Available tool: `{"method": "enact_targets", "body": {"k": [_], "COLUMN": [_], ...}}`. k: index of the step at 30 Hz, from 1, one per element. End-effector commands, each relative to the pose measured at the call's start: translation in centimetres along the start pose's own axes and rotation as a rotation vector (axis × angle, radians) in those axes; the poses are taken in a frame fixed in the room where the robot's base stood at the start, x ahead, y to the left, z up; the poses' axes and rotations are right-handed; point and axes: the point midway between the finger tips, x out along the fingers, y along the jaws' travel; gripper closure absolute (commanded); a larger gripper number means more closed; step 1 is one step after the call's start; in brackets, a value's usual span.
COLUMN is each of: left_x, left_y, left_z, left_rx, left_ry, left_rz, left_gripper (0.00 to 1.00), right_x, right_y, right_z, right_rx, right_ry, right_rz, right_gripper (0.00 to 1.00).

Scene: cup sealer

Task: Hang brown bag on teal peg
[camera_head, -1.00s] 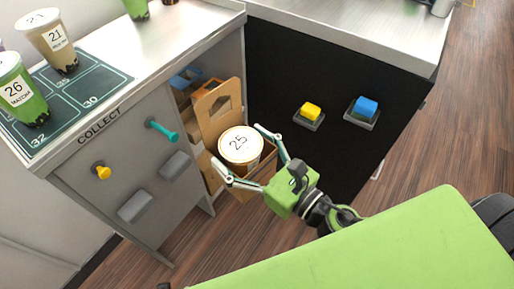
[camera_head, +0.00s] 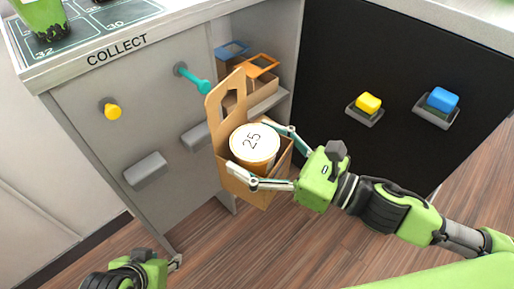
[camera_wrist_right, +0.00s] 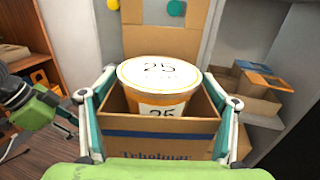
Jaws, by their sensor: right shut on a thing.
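The brown bag (camera_head: 225,125) is upright in the head view, with a lidded cup marked 25 (camera_head: 255,141) inside. My right gripper (camera_head: 253,150) is shut around the bag's sides and holds it off the floor; the bag's front also shows in the right wrist view (camera_wrist_right: 150,142). The teal peg (camera_head: 192,78) sticks out of the grey cabinet, just left of and above the bag's handle. In the right wrist view the teal peg (camera_wrist_right: 177,9) shows through the handle hole. My left gripper (camera_head: 150,268) is low at the left, partly cut off; its opening is unclear.
A yellow peg (camera_head: 112,109) is left of the teal one. Grey blocks (camera_head: 146,169) stick out below the pegs. Other bag-like cartons (camera_head: 262,66) sit on an open shelf behind. Yellow (camera_head: 369,103) and blue (camera_head: 442,100) buttons are on the black panel at right.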

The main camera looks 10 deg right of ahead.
Motion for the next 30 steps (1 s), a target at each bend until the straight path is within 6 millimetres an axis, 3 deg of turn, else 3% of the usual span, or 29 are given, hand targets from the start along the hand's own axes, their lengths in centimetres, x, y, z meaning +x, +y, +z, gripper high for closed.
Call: {"method": "enact_targets", "body": {"k": [26,30], "left_x": [-1.4,-1.6], "left_y": [-0.4,-0.4], "left_z": [4.2,4.1], "left_rx": [-0.006,-0.006], "left_ry": [-0.176,-0.174], "left_rz": [-0.007,-0.007], "left_gripper": [0.64,0.64], "right_x": [2.3,3.1], "right_y": [-0.6,-0.8], "right_z": [0.1,0.1], "right_rx": [-0.001,-0.001], "right_ry": [-0.005,-0.006], "right_rz": [0.0,0.0], "right_gripper": [0.42,0.42]}}
